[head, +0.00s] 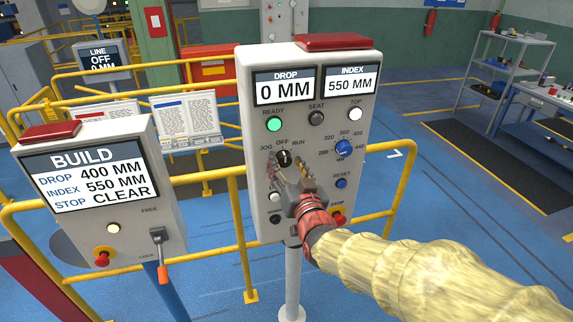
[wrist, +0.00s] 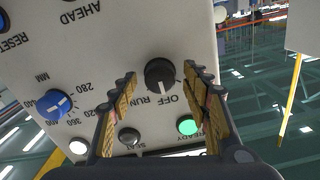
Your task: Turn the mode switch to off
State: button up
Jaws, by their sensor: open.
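The mode switch (head: 284,158) is a black rotary knob on the grey control box (head: 255,110), with JOG, OFF and RUN marked around it. It also shows in the wrist view (wrist: 160,74), between the fingertips. My gripper (head: 290,174) is open in front of the box, just below the knob in the head view. In the wrist view my gripper (wrist: 160,78) has one finger on each side of the knob, with gaps showing. Nothing is held.
A blue dial (head: 343,147) sits right of the switch, with a green READY lamp (head: 274,124) above left. The red STOP button (head: 338,216) is low on the box, close to my wrist. A BUILD panel (head: 105,180) stands left. Yellow rails (head: 240,245) run behind.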

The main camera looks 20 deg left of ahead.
jog(key=v, duration=1.2)
jog(key=shift+a, duration=0.1)
jog(key=s+d+f+n+g+h, duration=0.1)
jog(key=s+d+f+g+h, duration=0.25)
jog(key=f, duration=0.45)
jog(key=s+d+f+g+h, duration=0.2)
jog(key=s+d+f+g, duration=0.25)
jog(key=f, duration=0.35)
jog(key=s+d+r+m+h+b, duration=0.1)
jog(key=s+d, duration=0.3)
jog(key=d, duration=0.3)
jog(key=s+d+r+m+g+h+b, duration=0.1)
jog(key=s+d, duration=0.3)
jog(key=d, duration=0.4)
jog(key=s+d+r+m+h+b, duration=0.2)
jog(key=s+d, duration=0.2)
jog(key=d, duration=0.3)
jog(key=shift+s+d+m+g, duration=0.25)
jog(key=shift+d+m+g, duration=0.05)
jog(key=shift+m, duration=0.1)
jog(key=shift+r, duration=0.1)
